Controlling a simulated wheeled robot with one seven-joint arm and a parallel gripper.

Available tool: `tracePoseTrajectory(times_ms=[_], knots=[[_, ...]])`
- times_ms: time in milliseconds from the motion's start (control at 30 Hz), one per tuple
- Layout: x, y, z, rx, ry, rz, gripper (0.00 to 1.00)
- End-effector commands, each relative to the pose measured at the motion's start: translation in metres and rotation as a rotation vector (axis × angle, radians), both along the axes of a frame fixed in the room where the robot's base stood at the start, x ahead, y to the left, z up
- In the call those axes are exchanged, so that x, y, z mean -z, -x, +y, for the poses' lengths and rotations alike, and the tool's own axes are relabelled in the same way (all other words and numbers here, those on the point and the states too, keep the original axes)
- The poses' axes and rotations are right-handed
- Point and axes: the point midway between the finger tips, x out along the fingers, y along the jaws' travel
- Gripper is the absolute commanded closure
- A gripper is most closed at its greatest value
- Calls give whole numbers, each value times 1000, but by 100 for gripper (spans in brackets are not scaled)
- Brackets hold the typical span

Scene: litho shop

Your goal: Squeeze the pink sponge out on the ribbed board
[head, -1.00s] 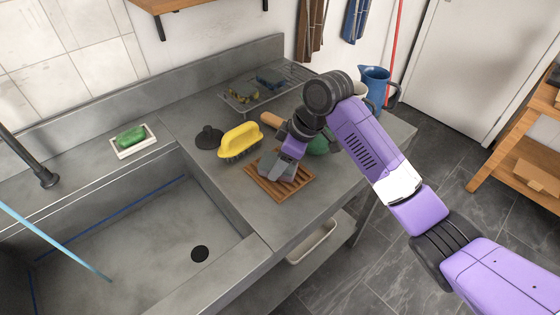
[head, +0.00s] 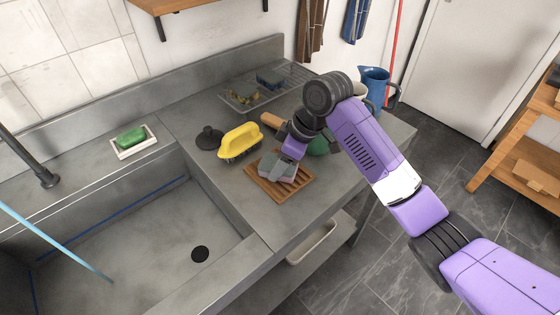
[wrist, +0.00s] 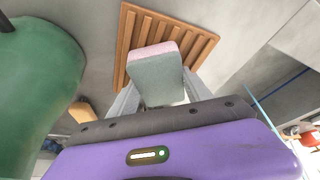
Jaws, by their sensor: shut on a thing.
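The pink sponge (head: 288,178) has a grey-green layer on one face. It is at the ribbed wooden board (head: 263,187), on the counter right of the sink. My gripper (head: 277,167) points down at the board and is shut on the sponge. In the wrist view the sponge (wrist: 156,68) sits between the two grey fingers of my gripper (wrist: 160,88), grey-green side towards the camera and pink along its far edge. The ribbed board (wrist: 203,45) shows behind it. I cannot tell whether the sponge touches the ribs.
A yellow-handled brush (head: 240,139) and a black plunger-like piece (head: 209,137) stand left of the board. A green rounded thing (wrist: 35,75) is close beside my gripper. A wire rack (head: 240,103) lies behind; a blue jug (head: 374,83) stands at the right. The sink (head: 130,235) opens at left.

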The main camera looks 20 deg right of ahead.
Motion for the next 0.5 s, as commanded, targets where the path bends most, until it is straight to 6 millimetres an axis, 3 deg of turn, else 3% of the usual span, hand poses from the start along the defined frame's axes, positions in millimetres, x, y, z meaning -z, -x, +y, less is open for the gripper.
tracePoseTrajectory(times_ms=[500], knots=[[-42, 0, 0, -1, -1, -3, 91]])
